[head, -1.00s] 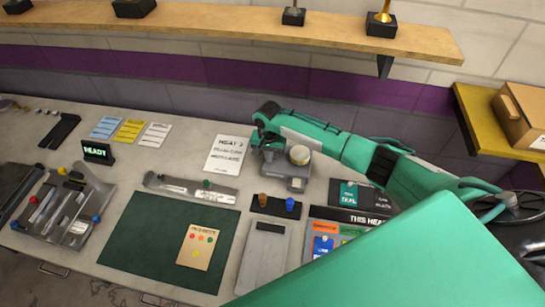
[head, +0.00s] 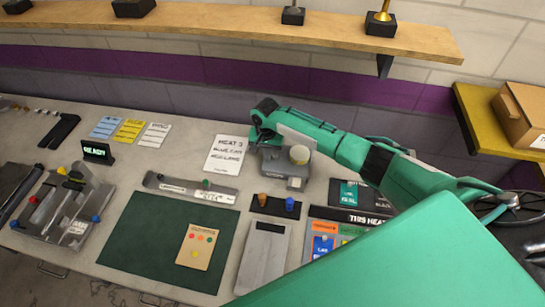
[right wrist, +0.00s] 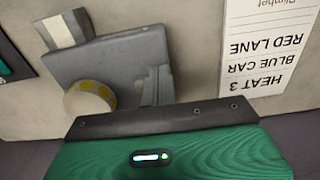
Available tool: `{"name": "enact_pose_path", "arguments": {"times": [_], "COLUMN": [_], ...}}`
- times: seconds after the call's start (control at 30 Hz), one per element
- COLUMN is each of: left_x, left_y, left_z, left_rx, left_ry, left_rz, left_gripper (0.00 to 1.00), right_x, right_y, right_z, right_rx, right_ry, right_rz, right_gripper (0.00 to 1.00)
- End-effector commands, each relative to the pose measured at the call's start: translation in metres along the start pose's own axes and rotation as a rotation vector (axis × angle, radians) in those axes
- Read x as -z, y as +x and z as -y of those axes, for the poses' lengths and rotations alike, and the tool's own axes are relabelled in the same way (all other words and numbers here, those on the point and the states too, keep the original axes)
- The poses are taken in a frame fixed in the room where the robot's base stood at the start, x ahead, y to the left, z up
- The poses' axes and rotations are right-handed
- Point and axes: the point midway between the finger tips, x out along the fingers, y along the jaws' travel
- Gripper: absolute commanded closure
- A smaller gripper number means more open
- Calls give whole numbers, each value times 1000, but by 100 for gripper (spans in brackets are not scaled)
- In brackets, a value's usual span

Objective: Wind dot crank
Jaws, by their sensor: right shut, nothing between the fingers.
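The grey crank unit (head: 285,172) stands on the bench at the centre-right, with a round cream knob (head: 299,154) on it. In the right wrist view the knob (right wrist: 90,100) shows yellow dots around its side, and the grey body (right wrist: 115,65) lies around it. My right gripper (head: 263,143) is shut and empty, pointing down beside the crank unit, left of the knob. Whether it touches the unit cannot be told. My left gripper is not in view.
A white card (head: 228,155) reading HEAT 3, BLUE CAR, RED LANE lies left of the unit. In front is a dark block (head: 275,207) with an orange and a blue peg. A green mat (head: 130,235) and a READY display (head: 97,151) lie farther left. A wooden shelf (head: 230,22) runs above.

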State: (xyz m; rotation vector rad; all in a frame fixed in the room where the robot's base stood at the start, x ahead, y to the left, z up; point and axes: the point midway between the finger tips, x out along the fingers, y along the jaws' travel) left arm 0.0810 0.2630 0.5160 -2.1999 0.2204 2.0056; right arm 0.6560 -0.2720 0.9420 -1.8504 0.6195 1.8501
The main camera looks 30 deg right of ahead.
Motion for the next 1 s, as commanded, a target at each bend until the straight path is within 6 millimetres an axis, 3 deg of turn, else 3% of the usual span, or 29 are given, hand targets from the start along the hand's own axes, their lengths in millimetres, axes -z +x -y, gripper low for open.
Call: {"name": "enact_pose_path", "arguments": {"times": [1.0], "left_x": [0], "left_y": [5], "left_z": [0], "left_rx": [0], "left_ry": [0], "left_rz": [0], "left_gripper": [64], "right_x": [20], "right_y": [0], "right_z": [6], "right_rx": [0], "right_ry": [1], "right_rz": [0], "right_gripper": [100]}}
